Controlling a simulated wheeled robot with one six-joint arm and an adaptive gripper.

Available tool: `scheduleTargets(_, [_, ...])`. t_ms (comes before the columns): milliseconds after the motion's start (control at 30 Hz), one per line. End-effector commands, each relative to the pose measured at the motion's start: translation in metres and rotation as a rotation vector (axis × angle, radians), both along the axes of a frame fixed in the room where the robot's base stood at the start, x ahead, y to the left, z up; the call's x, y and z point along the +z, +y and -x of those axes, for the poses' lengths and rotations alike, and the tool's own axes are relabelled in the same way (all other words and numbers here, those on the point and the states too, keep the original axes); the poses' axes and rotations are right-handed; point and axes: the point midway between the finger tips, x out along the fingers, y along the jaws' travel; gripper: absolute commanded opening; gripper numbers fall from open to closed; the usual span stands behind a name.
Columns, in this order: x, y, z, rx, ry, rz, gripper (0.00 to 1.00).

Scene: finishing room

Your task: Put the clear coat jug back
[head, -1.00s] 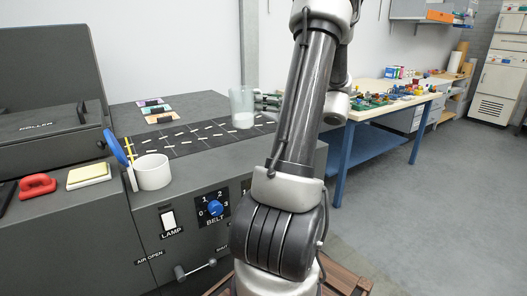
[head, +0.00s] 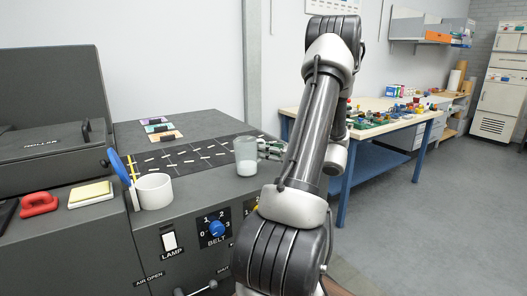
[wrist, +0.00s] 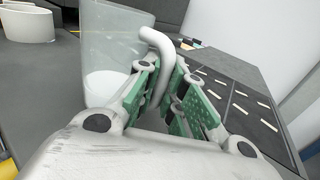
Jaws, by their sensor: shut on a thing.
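The clear coat jug (head: 246,151) is a see-through jug with white liquid in the bottom. It is upright at the front of the machine's grey top, by the near edge of the black slotted belt (head: 190,156). My gripper (head: 269,150) is to its right, partly hidden by my arm. In the wrist view, the green pads of my gripper (wrist: 168,98) are shut on the handle (wrist: 160,52) of the jug (wrist: 106,40). I cannot tell whether the jug's base touches the surface.
A white cup (head: 154,192) with a blue-handled tool and a yellow stick stands left of the jug. A notepad (head: 90,194) and a red handle (head: 39,204) lie further left. A workbench (head: 370,116) stands at right.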

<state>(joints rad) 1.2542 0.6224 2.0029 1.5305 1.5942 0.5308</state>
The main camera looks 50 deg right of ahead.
Motion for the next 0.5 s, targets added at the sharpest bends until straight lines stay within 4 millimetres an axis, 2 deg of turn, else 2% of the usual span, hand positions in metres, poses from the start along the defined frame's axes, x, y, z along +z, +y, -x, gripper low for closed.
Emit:
scheduleTargets(100, [-0.0029, -0.0001, 0.0000, 0.000, 0.000, -0.001, 0.00])
scheduleTargets(133, [-0.0026, -0.0001, 0.0000, 0.000, 0.000, 0.000, 0.16])
scheduleTargets(233, [-0.0024, -0.0001, 0.0000, 0.000, 0.000, 0.000, 0.32])
scheduleTargets(500, [-0.0020, 0.0000, 0.0000, 0.000, 0.000, 0.000, 0.32])
